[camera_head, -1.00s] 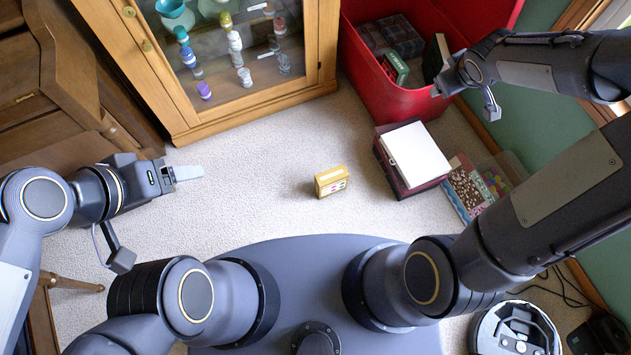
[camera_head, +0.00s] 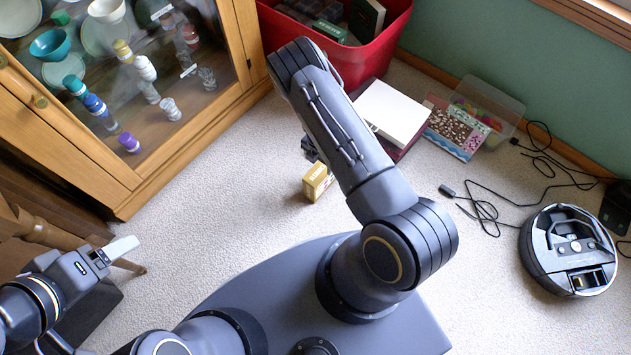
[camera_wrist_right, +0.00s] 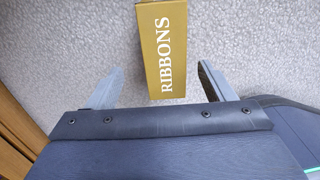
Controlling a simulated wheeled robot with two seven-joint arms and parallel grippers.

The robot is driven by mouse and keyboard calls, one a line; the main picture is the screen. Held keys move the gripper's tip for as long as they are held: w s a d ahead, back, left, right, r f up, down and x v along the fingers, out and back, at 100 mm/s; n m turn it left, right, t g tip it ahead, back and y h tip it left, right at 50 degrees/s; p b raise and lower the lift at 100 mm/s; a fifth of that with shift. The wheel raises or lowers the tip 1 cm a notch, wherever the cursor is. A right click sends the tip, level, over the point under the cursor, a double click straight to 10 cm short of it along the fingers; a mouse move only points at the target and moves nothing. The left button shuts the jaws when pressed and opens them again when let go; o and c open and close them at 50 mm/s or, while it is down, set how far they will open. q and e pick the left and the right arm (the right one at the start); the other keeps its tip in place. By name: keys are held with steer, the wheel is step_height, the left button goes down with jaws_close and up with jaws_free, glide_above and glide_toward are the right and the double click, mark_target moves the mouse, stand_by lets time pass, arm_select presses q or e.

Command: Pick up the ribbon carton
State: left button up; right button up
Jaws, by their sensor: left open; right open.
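The ribbon carton (camera_head: 316,182) is a small golden-yellow box standing on the pale carpet, partly hidden by my right arm in the head view. The right wrist view shows its face marked RIBBONS (camera_wrist_right: 167,50). My right gripper (camera_wrist_right: 162,64) is open, with one finger to each side of the carton and a gap on both sides. How deep the carton sits between the fingers I cannot tell. In the head view the right gripper (camera_head: 308,148) is mostly hidden behind my arm. My left gripper (camera_head: 124,247) is at the lower left, away from the carton, and holds nothing visible.
A glass-fronted cabinet (camera_head: 165,185) stands at the upper left. A red bin (camera_head: 375,62) and a dark box with a white top (camera_head: 393,110) are behind my right arm. A robot vacuum (camera_head: 568,250) and cables (camera_head: 487,212) lie at the right. Carpet left of the carton is clear.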

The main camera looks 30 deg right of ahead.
mark_target(320, 170)
steer(key=f, duration=0.1)
steer(key=f+b, duration=0.1)
steer(key=f, duration=0.1)
steer(key=f+b, duration=0.1)
steer(key=f, duration=0.1)
steer(key=shift+s+d+f, duration=0.1)
steer(key=shift+s+d, duration=0.05)
steer(key=shift+s, duration=0.15)
steer(key=shift+f+b, duration=0.45)
steer(key=shift+f, duration=0.05)
steer(key=shift+c, duration=0.3)
steer(key=c, duration=1.5)
steer(key=shift+r, duration=0.1)
steer(key=shift+c, duration=0.2)
